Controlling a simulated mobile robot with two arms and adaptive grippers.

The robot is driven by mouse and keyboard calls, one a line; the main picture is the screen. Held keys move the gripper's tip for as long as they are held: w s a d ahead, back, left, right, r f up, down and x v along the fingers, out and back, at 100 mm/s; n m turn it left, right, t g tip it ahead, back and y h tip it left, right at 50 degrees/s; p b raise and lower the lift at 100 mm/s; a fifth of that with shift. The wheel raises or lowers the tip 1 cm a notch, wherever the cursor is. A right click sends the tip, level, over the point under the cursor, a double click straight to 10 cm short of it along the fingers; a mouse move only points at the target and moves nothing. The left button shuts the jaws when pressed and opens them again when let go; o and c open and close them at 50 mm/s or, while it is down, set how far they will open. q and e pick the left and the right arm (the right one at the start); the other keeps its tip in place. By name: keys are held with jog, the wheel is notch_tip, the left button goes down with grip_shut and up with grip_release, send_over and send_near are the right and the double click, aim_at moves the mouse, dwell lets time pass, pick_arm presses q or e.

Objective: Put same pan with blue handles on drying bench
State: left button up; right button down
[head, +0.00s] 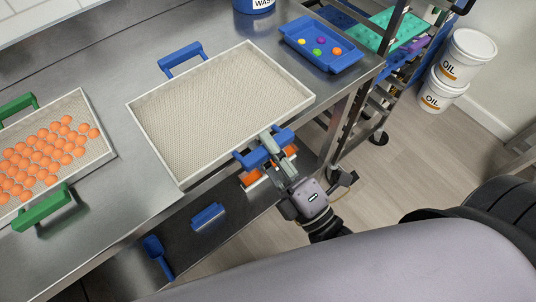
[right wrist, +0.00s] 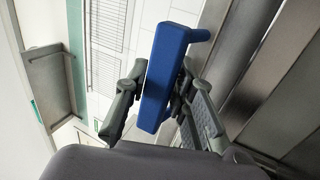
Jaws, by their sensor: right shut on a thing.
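The pan with blue handles (head: 222,100) has a pale rim and an empty beige speckled floor. It is over the steel bench, with its near edge at the bench's front edge; I cannot tell if it is lifted. Its far blue handle (head: 181,58) is free. My right gripper (head: 275,146) is shut on the near blue handle (head: 250,160). In the right wrist view the blue handle (right wrist: 164,72) stands between the fingers (right wrist: 155,98). My left gripper is not in view.
Left on the steel bench (head: 133,203), a green-handled pan (head: 108,155) holds many orange gummies. A blue tray (head: 297,35) with several coloured balls is at the back right. Below are a blue scoop (head: 157,255) and a lower shelf. Oil buckets (head: 470,50) stand on the floor at right.

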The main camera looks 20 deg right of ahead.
notch_tip(320, 180, down, 3)
jog(key=shift+r, duration=0.2)
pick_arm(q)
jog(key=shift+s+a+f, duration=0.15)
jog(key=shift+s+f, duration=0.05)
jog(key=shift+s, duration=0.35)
pick_arm(e)
jog(key=shift+f, duration=0.35)
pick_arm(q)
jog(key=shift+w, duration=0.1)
pick_arm(e)
jog(key=shift+f, duration=0.1)
jog(key=c, duration=1.8)
grip_release()
jog(key=shift+f, duration=0.15)
jog(key=o, duration=0.4)
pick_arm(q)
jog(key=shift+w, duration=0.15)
pick_arm(e)
jog(key=shift+o, duration=0.2)
jog(key=shift+s, duration=0.15)
pick_arm(q)
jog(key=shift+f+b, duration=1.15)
jog(key=shift+b, duration=0.15)
pick_arm(e)
jog(key=v, duration=1.1)
jog(key=shift+s, duration=0.4)
